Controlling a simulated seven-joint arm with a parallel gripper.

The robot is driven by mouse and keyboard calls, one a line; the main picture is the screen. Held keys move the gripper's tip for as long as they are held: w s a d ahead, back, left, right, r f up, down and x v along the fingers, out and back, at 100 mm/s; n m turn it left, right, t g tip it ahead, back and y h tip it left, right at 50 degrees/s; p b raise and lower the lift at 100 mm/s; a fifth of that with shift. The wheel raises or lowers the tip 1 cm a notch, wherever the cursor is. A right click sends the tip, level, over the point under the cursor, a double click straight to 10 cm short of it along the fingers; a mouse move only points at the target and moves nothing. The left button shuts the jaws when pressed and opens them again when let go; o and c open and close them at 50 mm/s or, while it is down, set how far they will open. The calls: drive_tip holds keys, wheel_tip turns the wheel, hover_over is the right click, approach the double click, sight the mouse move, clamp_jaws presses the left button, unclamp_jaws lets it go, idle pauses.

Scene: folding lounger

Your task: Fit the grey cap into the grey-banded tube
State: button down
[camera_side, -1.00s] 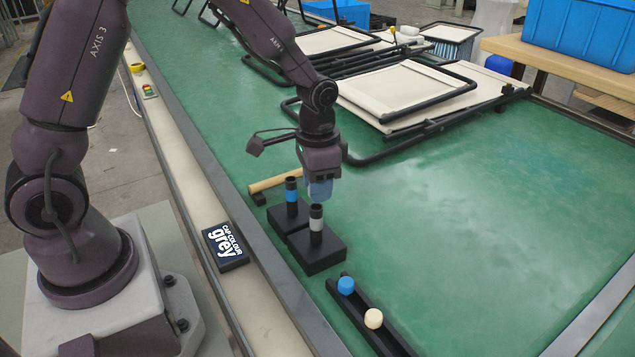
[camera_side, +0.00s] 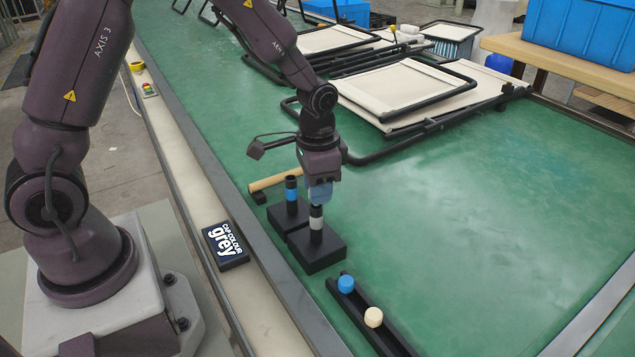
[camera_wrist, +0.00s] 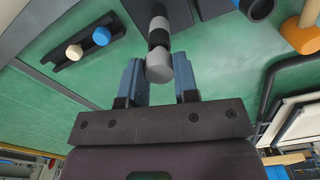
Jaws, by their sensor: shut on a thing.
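My gripper (camera_wrist: 160,80) is shut on the grey cap (camera_wrist: 159,66), which sits between the two blue fingertips in the wrist view. The grey-banded tube (camera_side: 316,222) stands upright on a black base directly below my gripper in the side view. Its grey band shows just beyond the cap in the wrist view (camera_wrist: 158,23). The cap is in line with the tube's black upper end. I cannot tell whether it touches or has entered the tube. In the side view my fingers hide the cap.
The blue-banded tube (camera_side: 291,194) stands close behind on its own base. A black rack (camera_side: 390,339) holds a blue cap (camera_side: 346,284) and a cream cap (camera_side: 373,317). A sign (camera_side: 225,246) reads "CAP COLOUR grey". Folded loungers (camera_side: 405,90) lie at the back; green table to the right is clear.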

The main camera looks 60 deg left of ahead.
drive_tip(key=shift+f, duration=0.65)
drive_tip(key=c, duration=0.8)
unclamp_jaws()
wheel_tip(320, 180, up, 13)
drive_tip(key=s+r+n+t, duration=0.1)
drive_tip(key=s+r+t, duration=0.1)
drive_tip(key=s, duration=0.3)
drive_tip(key=s+d+r+n+t, duration=0.1)
drive_tip(key=s+r, duration=0.3)
drive_tip(key=s, duration=0.2)
drive_tip(key=s+r+n+t, duration=0.1)
drive_tip(key=s+r+t, duration=0.1)
drive_tip(key=s, duration=0.4)
drive_tip(key=shift+s+d+r+t, duration=0.2)
drive_tip(key=shift+r+t, duration=0.1)
drive_tip(key=shift+r, duration=0.45)
